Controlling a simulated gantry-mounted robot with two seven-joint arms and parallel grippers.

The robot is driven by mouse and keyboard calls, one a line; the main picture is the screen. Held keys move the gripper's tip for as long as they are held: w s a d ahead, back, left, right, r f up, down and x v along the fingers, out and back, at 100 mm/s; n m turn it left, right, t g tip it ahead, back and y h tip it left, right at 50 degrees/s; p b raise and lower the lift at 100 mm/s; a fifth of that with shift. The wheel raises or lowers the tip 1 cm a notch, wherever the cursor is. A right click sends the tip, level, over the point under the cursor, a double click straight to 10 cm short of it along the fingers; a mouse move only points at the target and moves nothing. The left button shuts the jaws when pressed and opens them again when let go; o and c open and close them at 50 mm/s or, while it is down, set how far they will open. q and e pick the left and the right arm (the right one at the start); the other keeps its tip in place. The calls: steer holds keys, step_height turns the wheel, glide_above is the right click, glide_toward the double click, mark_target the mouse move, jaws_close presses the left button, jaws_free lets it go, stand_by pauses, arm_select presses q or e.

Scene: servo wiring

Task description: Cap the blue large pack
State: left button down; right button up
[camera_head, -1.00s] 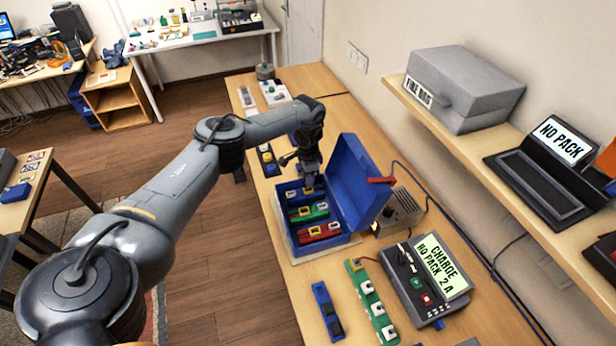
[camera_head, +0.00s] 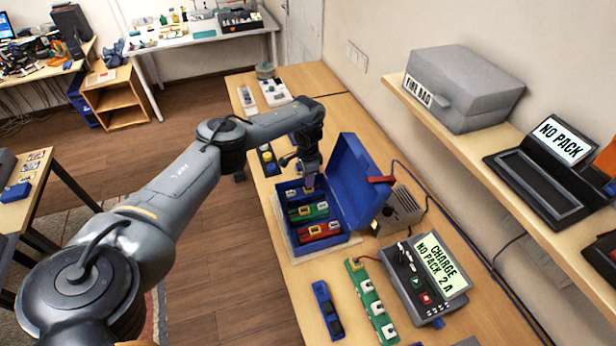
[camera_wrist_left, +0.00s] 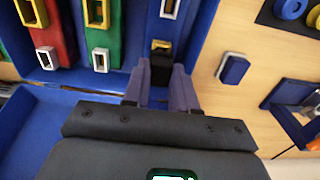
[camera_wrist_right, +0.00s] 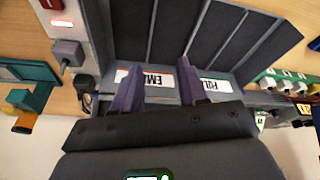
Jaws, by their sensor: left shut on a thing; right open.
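The blue pack (camera_head: 293,193) lies in the open blue box (camera_head: 318,240), beside a green pack (camera_head: 306,212) and a red pack (camera_head: 319,232). In the left wrist view the blue pack (camera_wrist_left: 165,22) has a white-rimmed socket and a yellow end connector (camera_wrist_left: 161,45). My left gripper (camera_head: 309,183) reaches down into the box at that end. In the left wrist view my left gripper (camera_wrist_left: 158,88) is shut on a small black cap (camera_wrist_left: 161,70), which meets the yellow connector. I cannot tell if it is fully seated. My right gripper (camera_wrist_right: 158,92) is open and empty.
The box's raised lid (camera_head: 360,180) stands close to my left gripper's right. In the right wrist view, a dark tray (camera_wrist_right: 185,35) has EMPTY and FULL labels.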

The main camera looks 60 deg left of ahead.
arm_select(q)
steer(key=shift+f+b, duration=0.3)
steer(key=shift+f, duration=0.2)
steer(key=shift+f+b, duration=0.5)
steer(key=shift+f, duration=0.2)
steer(key=c, duration=0.8)
jaws_free()
steer(key=shift+r, duration=0.1)
step_height(320, 180, up, 9)
steer(key=shift+r+p, duration=0.2)
steer(key=shift+p, duration=0.8)
steer(key=shift+r+p, duration=0.4)
steer(key=shift+r, duration=0.25)
